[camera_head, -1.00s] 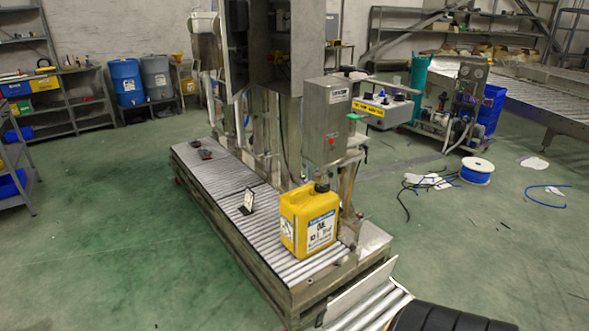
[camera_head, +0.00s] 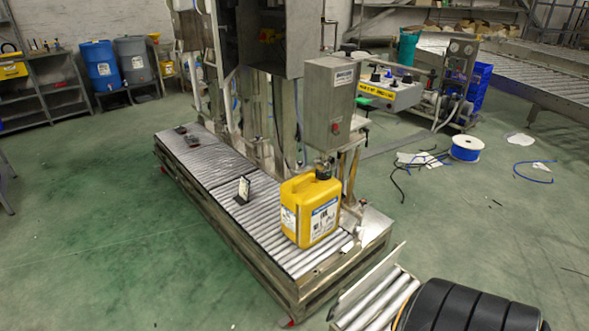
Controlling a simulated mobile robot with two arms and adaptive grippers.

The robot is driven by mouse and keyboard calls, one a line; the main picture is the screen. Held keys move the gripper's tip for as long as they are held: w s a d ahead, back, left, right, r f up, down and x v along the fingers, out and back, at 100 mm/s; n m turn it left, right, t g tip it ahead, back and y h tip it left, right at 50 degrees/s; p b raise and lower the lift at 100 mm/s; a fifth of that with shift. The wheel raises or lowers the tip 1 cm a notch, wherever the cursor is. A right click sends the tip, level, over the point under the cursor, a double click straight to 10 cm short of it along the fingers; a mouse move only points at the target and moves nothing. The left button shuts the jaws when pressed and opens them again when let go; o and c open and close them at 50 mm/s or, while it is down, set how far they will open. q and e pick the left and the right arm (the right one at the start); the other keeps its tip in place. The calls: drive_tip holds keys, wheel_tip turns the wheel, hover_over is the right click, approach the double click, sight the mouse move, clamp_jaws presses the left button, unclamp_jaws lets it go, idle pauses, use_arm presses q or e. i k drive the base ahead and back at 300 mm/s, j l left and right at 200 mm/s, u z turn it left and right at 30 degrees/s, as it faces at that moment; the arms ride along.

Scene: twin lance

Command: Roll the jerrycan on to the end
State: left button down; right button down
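The yellow jerrycan (camera_head: 311,209) stands upright on the roller conveyor (camera_head: 220,185), near its front right end. It has a dark cap and white-and-blue labels. A black ribbed shape (camera_head: 462,308) at the bottom right looks like part of my own arm. Neither gripper can be seen, and nothing is seen touching the jerrycan.
A small upright sign (camera_head: 243,189) stands on the rollers left of the jerrycan. A grey control box (camera_head: 332,103) and a machine frame rise behind it. A short roller section (camera_head: 377,303) lies beyond the conveyor's front end. The green floor at left is clear.

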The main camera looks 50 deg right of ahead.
sight(310, 205)
drive_tip(key=i+z, duration=0.35)
drive_tip(key=i, duration=0.25)
drive_tip(key=i+j+z, duration=0.35)
drive_tip(key=i, duration=0.2)
drive_tip(key=i+j+z, duration=0.1)
drive_tip(key=i+z, duration=0.15)
drive_tip(key=z, duration=0.2)
drive_tip(key=i+j+z, duration=0.25)
drive_tip(key=z, duration=0.15)
drive_tip(key=i+j+z, duration=0.2)
drive_tip(key=z, duration=0.25)
drive_tip(key=i+j+z, duration=0.15)
drive_tip(key=j+z, duration=0.25)
drive_tip(key=i+j+z, duration=0.1)
drive_tip(key=j+z, duration=0.35)
